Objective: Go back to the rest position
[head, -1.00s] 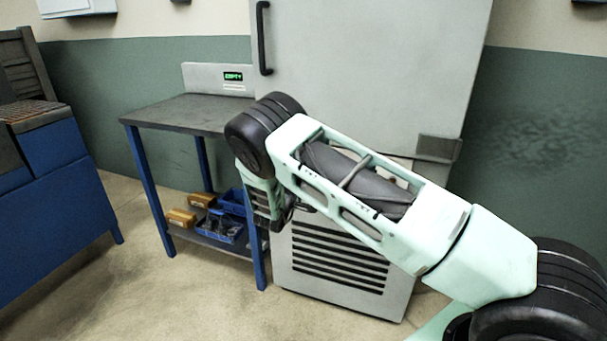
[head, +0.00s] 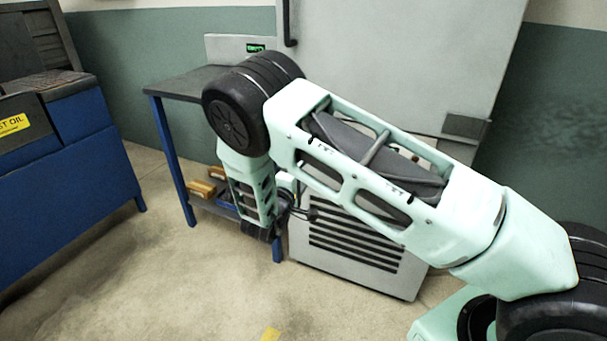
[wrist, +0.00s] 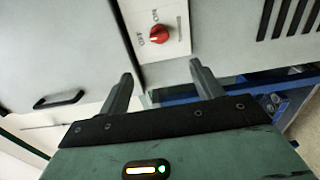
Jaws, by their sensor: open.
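My gripper (wrist: 160,82) shows in the wrist view with its two fingers apart and nothing between them. In the head view my arm reaches across from the lower right and folds down at the elbow; its far end hangs in front of the table and cabinet, and the fingers are hidden there. Beyond the fingertips in the wrist view is a red rotary switch (wrist: 159,34) on a pale plate, apart from the gripper.
A grey cabinet (head: 400,60) with a vented lower panel stands behind my arm. A blue-legged table (head: 180,86) with a display panel stands left of it, yellow boxes (head: 201,188) on its lower shelf. A blue oil bin (head: 65,190) stands far left. Floor in front is clear.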

